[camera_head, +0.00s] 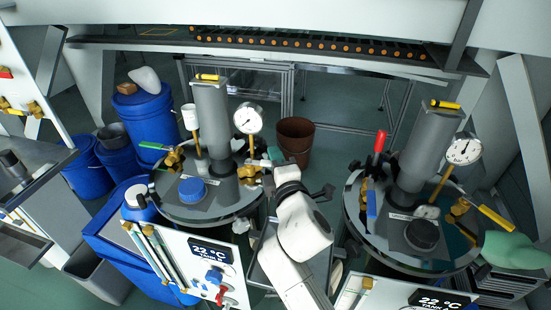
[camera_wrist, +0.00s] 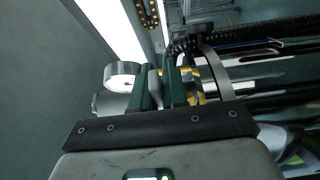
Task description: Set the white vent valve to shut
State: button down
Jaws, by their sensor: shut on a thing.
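The white vent valve (camera_head: 248,171) appears to be the brass fitting on the right side of the left tank's lid, below the dial gauge. Its handle is mostly hidden by my gripper (camera_head: 268,162), which reaches in from the right. In the wrist view, the dark green fingers of my gripper (camera_wrist: 158,84) are closed around a narrow pale piece, apparently the valve handle (camera_wrist: 155,86). Brass parts show just right of the fingers. The handle's exact angle cannot be told.
The dial gauge (camera_head: 248,118) stands close above the valve, and the grey column (camera_head: 211,120) is left of it. A green handle (camera_head: 152,146) and blue cap (camera_head: 192,189) are on the same lid. The right tank (camera_head: 440,245) stands beside my arm. A brown bin (camera_head: 295,137) is behind.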

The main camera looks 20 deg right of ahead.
jog(key=shift+f, duration=0.1)
jog(key=h+b, duration=0.1)
jog(key=m+h+b, duration=0.1)
jog(key=b, duration=0.1)
jog(key=s+m+h+b, duration=0.1)
jog(key=b, duration=0.1)
jog(key=shift+a+f+g, duration=0.25)
jog(key=shift+g, duration=0.15)
jog(key=shift+s+r+m+g+h+b, duration=0.15)
jog(key=shift+m+h+b, duration=0.1)
jog(key=shift+h, duration=0.25)
jog(key=shift+s+r+m+g+h+b, duration=0.15)
jog(key=shift+m+h+b, duration=0.1)
jog(key=shift+h, duration=0.25)
jog(key=c, duration=1.2)
grip_release()
jog(key=shift+c, duration=0.2)
